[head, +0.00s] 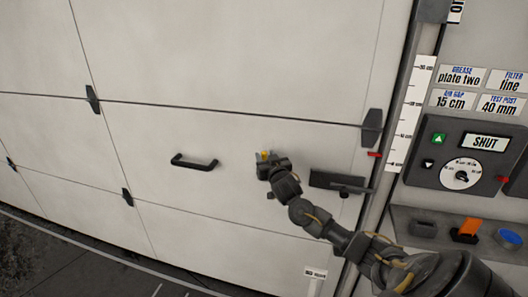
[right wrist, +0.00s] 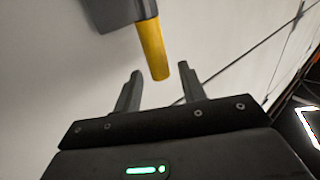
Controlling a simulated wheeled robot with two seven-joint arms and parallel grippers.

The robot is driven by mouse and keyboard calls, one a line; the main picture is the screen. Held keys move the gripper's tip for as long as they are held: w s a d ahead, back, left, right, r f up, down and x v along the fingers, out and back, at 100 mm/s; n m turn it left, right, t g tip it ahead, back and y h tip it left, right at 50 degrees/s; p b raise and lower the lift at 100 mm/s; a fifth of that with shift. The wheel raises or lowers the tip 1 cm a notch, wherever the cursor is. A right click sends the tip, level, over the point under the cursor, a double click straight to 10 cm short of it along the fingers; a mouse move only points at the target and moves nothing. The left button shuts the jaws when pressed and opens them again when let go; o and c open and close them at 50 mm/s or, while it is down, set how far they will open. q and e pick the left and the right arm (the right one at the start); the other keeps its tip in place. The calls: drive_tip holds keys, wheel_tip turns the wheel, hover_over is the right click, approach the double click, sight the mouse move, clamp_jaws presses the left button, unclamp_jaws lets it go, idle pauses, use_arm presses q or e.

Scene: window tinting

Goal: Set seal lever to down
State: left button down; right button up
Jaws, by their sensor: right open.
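The seal lever is likely the short yellow bar (right wrist: 152,48) on a dark mount (right wrist: 108,12), which is fixed to the pale door panel. In the head view only a little of the yellow (head: 264,155) shows, at the end of my right gripper (head: 270,164). In the right wrist view my right gripper (right wrist: 160,70) is open. The yellow bar's free end lies between or just beyond its two fingertips; I cannot tell whether they touch it. My left gripper is not in view.
A black door handle (head: 194,163) is left of my right gripper. A dark latch plate (head: 338,182) is to its right. A control panel (head: 465,157) reading SHUT and a shelf (head: 465,228) with small items stand at the right. The door (head: 240,60) is flat.

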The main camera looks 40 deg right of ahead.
drive_tip(key=shift+x, duration=1.25)
drive_tip(key=shift+c, duration=0.4)
clamp_jaws()
